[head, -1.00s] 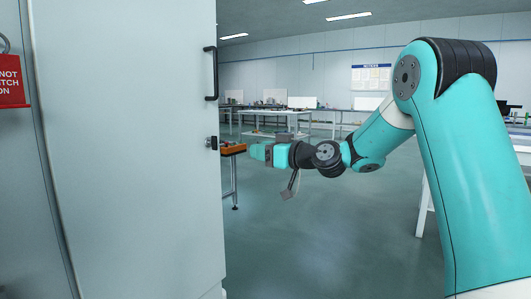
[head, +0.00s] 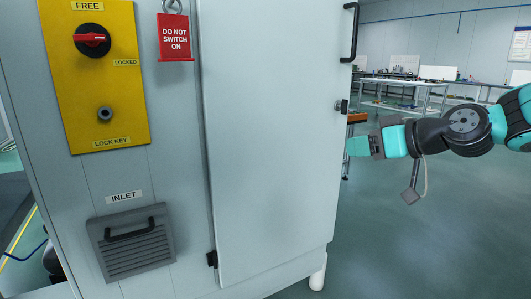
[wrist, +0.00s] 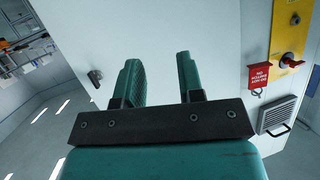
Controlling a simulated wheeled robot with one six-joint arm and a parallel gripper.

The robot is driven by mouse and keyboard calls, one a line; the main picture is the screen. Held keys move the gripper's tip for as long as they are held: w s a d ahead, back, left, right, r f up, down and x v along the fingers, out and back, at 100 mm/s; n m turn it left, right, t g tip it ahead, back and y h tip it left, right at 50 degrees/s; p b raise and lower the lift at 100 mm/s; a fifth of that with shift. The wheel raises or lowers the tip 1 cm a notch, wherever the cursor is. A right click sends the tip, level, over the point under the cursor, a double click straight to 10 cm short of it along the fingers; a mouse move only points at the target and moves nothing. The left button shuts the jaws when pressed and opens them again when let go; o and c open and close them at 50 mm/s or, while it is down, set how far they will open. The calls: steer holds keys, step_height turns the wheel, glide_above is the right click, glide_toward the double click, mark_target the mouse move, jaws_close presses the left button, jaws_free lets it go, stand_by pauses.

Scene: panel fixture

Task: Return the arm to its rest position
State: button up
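My gripper (head: 357,146) is at the right edge of the grey cabinet door (head: 270,150) in the head view, below the door's dark latch. In the wrist view the two teal fingers of my gripper (wrist: 158,75) stand apart with nothing between them, so it is open. The door face (wrist: 215,40) lies beyond the fingers. From these views I cannot tell the exact gap between fingertips and door. My forearm reaches in from the right of the head view; its upper part is out of frame.
A yellow panel (head: 95,125) with a red switch (head: 92,40), a red tag (head: 175,38) and an inlet grille (head: 133,248) are on the cabinet's left. The door has a black handle (head: 351,32). Workbenches (head: 405,95) stand behind. Floor at right is clear.

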steer(key=s+a+f+g+h, duration=0.1)
steer(key=s+a+f+g, duration=0.15)
steer(key=s, duration=0.35)
steer(key=s+a+f+g, duration=0.1)
steer(key=s+a+g, duration=0.1)
steer(key=s+a, duration=0.25)
steer(key=s+f+g+h, duration=0.2)
steer(key=s+f+g, duration=0.1)
steer(key=s, duration=0.6)
steer(key=s+f+g+h, duration=0.2)
steer(key=s+f, duration=0.1)
steer(key=s, duration=0.6)
step_height(320, 180, up, 30)
steer(key=d+p, duration=0.1)
steer(key=p, duration=2.8)
steer(key=shift+s+p, duration=0.3)
steer(key=shift+p, duration=0.1)
steer(key=shift+o, duration=0.4)
steer(key=shift+g, duration=0.25)
